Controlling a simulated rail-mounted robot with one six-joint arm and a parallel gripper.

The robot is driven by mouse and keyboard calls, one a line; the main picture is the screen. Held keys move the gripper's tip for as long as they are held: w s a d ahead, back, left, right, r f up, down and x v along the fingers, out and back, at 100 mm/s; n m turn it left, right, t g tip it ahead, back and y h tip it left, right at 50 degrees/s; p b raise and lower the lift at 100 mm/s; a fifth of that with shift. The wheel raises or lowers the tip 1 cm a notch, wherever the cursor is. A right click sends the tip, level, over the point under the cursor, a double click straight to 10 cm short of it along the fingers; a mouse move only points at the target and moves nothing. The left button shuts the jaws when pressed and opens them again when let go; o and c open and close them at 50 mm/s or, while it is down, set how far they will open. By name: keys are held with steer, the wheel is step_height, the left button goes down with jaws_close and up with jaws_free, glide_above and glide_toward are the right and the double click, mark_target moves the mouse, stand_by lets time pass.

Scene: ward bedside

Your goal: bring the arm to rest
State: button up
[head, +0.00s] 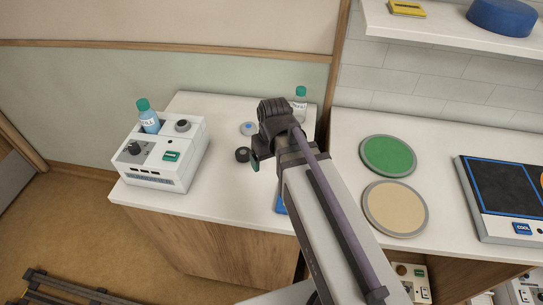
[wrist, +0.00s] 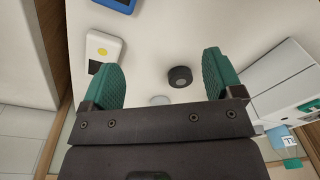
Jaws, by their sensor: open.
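My gripper (wrist: 160,72) is open, with its two green fingers spread wide and nothing between them in the wrist view. It hangs over the white bedside top (head: 215,185). In the head view my wrist hides most of it, and only a bit of green finger (head: 254,160) shows. My arm reaches up from the lower right of the head view. A black round cap (wrist: 180,76) lies below, seen between the fingers, and also shows just left of my gripper in the head view (head: 242,154).
Left stands a white machine (head: 160,165) with a teal-capped bottle (head: 148,119). Another bottle (head: 300,103) stands behind my wrist, near a blue-centred disc (head: 248,128). Right are a green disc (head: 388,155), a beige disc (head: 395,207) and a dark pad (head: 500,187) under a shelf (head: 450,35).

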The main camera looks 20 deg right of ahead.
steer(key=shift+m+h, duration=0.3)
steer(key=shift+m, duration=0.6)
steer(key=s, duration=0.4)
steer(key=shift+s+d+f, duration=0.1)
